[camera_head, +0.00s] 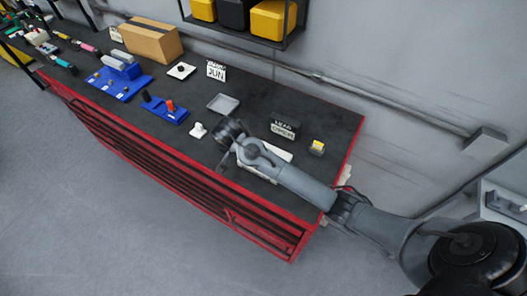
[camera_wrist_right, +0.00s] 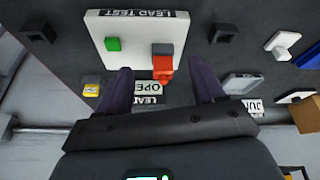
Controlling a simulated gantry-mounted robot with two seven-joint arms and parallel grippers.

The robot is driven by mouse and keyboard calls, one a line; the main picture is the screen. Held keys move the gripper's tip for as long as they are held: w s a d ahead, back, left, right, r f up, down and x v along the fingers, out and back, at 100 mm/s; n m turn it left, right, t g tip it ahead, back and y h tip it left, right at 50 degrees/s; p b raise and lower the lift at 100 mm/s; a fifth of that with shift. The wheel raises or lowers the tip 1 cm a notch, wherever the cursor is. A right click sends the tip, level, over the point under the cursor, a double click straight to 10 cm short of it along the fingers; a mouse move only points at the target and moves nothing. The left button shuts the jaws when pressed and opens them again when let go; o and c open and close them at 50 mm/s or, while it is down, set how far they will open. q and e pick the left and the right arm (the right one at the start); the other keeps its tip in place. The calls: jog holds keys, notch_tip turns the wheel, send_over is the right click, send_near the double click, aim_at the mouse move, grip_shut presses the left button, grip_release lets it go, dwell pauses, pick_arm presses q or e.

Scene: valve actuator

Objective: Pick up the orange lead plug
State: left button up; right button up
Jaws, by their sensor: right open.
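The orange lead plug (camera_wrist_right: 163,68) is in the right wrist view, at the edge of the white lead test board (camera_wrist_right: 136,22), against a grey block (camera_wrist_right: 162,48). My right gripper (camera_wrist_right: 159,72) is open, with a dark finger on each side of the plug in the picture. I cannot tell the height gap or whether the fingers touch it. In the head view my right arm covers most of the board (camera_head: 280,151) and hides the plug. My left gripper is in neither view.
A green block (camera_wrist_right: 113,43) sits on the board. Label signs (camera_wrist_right: 148,89) stand close by the fingers. A grey tray (camera_head: 223,103), a blue base (camera_head: 164,109) with an orange-red piece, and a cardboard box (camera_head: 151,42) are further left on the dark bench.

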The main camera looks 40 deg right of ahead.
jog(key=w+d+r+m, duration=0.2)
jog(key=d, duration=0.1)
jog(key=shift+m+h, duration=0.3)
jog(key=x, duration=0.3)
jog(key=p+x, duration=0.1)
jog(key=x, duration=0.5)
jog(key=shift+d+p, duration=0.35)
jog(key=shift+d, duration=0.15)
jog(key=shift+d+f, duration=0.2)
jog(key=shift+f, duration=0.3)
jog(key=shift+c, duration=0.3)
jog(key=shift+w, duration=0.1)
jog(key=c, duration=1.2)
grip_shut()
jog(key=shift+r, duration=0.2)
